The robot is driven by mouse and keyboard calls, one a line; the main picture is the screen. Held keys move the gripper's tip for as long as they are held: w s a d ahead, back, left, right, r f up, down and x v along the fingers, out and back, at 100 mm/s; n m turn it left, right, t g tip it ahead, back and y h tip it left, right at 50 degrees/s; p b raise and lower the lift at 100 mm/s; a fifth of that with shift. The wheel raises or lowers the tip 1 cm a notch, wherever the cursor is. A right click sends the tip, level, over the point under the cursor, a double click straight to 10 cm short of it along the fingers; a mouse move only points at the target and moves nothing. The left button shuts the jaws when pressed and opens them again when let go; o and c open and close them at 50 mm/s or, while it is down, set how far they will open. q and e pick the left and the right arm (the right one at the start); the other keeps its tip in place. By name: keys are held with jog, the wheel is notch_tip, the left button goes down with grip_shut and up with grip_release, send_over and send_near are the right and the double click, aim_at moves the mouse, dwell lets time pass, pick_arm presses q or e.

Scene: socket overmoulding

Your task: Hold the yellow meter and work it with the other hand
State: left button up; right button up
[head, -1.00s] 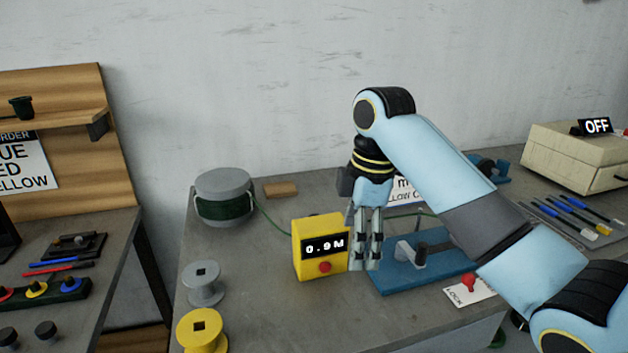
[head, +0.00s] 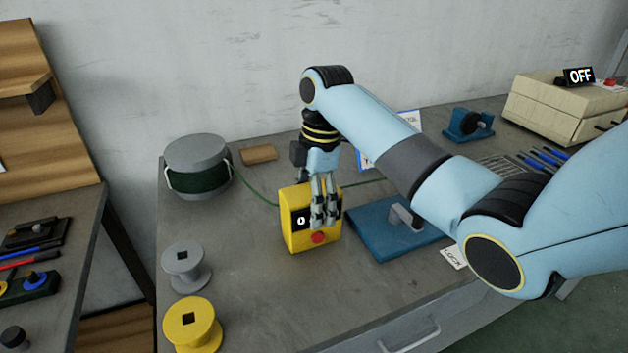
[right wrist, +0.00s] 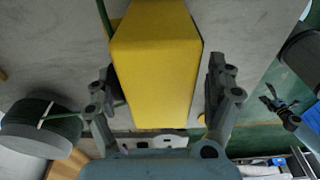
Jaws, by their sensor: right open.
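The yellow meter (head: 297,243) stands upright on the grey bench in the head view. Its dark display shows a "0", the rest hidden by my fingers. A red button (head: 318,238) is low on its front. My right gripper (head: 323,222) points down at the meter, its fingers overlapping the display. In the right wrist view the meter (right wrist: 157,65) lies between the spread fingers of that gripper (right wrist: 160,90); contact is not clear. What looks like my left gripper (right wrist: 272,100) shows small at the right of that view, away from the meter; its opening is unclear.
A green wire (head: 258,194) runs from the drum (head: 196,165) to the meter. A blue fixture (head: 385,230) stands close right of it. A grey spool (head: 186,267) and yellow spool (head: 192,325) stand front left. Bench between spools and meter is clear.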

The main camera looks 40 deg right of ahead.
jog(key=shift+a+f, duration=0.1)
jog(key=shift+f, duration=0.45)
jog(key=shift+c, duration=2.4)
jog(key=c, duration=0.9)
jog(key=o, duration=0.8)
pick_arm(q)
jog(key=shift+w, duration=0.1)
pick_arm(e)
jog(key=c, duration=0.6)
jog(key=shift+c, duration=0.2)
pick_arm(q)
grip_shut()
